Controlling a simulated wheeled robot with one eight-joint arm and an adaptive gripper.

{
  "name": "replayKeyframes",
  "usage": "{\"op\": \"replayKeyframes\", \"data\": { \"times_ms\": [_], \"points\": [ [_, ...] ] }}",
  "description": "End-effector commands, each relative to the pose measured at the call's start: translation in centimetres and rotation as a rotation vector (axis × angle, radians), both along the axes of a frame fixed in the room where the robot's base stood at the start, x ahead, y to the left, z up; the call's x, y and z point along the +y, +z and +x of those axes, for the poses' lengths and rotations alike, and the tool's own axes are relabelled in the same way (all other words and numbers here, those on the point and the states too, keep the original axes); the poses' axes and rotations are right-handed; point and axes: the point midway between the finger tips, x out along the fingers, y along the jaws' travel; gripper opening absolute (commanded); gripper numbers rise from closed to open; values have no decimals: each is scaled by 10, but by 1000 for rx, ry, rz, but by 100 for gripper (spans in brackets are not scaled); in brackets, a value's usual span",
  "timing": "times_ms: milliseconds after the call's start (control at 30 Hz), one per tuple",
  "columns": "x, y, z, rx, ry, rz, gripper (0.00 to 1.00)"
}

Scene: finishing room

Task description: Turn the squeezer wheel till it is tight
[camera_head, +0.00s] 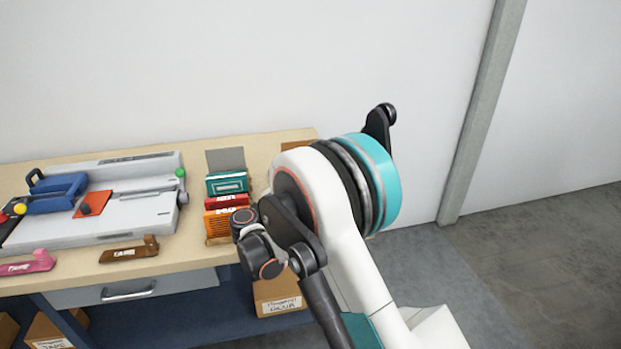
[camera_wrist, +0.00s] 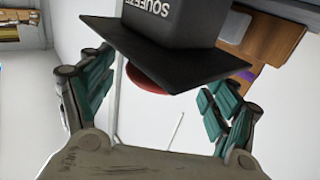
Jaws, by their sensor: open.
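In the wrist view, the squeezer is a dark grey block (camera_wrist: 165,18) with upside-down lettering that starts "SQUEEZ", joined to a wide dark plate (camera_wrist: 180,52). A red rounded part (camera_wrist: 148,80), which looks like the wheel, shows partly from behind the plate; the rest of it is hidden. My gripper (camera_wrist: 156,80) is open, with one teal-padded finger on each side of the red part. I see a gap on both sides and no clear contact. In the head view my arm covers part of the bench, and I cannot make out the squeezer or wheel there.
A wooden bench (camera_head: 90,274) holds a grey machine (camera_head: 135,213) with a blue part, teal and orange boxes (camera_head: 217,222), and pink (camera_head: 28,263) and brown (camera_head: 130,249) tools. A carton (camera_head: 278,294) sits below. Floor right of the bench is clear up to a grey post (camera_head: 480,110).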

Motion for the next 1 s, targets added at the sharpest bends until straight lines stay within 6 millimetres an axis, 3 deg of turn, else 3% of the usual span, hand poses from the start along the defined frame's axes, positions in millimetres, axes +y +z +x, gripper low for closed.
{"op": "replayKeyframes", "data": {
  "times_ms": [300, 500, 1000],
  "points": [
    [37, 0, -54, 0, 4, 0, 81],
    [49, 0, -74, 1, 2, -1, 81],
    [51, 5, -77, -7, 8, -1, 81]
  ]
}}
